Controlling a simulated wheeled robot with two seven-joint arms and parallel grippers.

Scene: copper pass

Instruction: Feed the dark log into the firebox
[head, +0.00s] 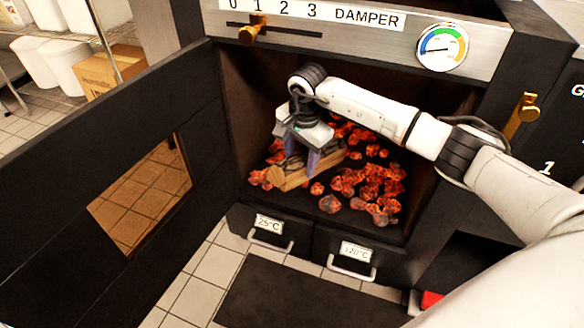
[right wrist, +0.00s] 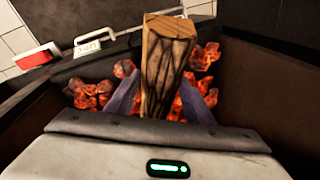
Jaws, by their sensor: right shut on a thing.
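The log (head: 290,178) is inside the open firebox (head: 262,100), among the glowing embers. Its end is pale wood and its side has dark, charred-looking markings. My right gripper (head: 299,160) reaches in from the right and is shut on the log from above, with a finger on each side. In the right wrist view the log (right wrist: 168,65) stands out between the two fingers (right wrist: 165,100), with embers behind it. Whether the log rests on the firebox floor is hard to tell. My left gripper is not in view.
Red embers (head: 375,180) cover the firebox floor, mostly to the right of the log. The firebox door (head: 60,190), with a window, hangs open at the left. The damper slider (head: 252,30) and a gauge (head: 443,47) are above the opening. Two drawers (head: 268,235) sit below.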

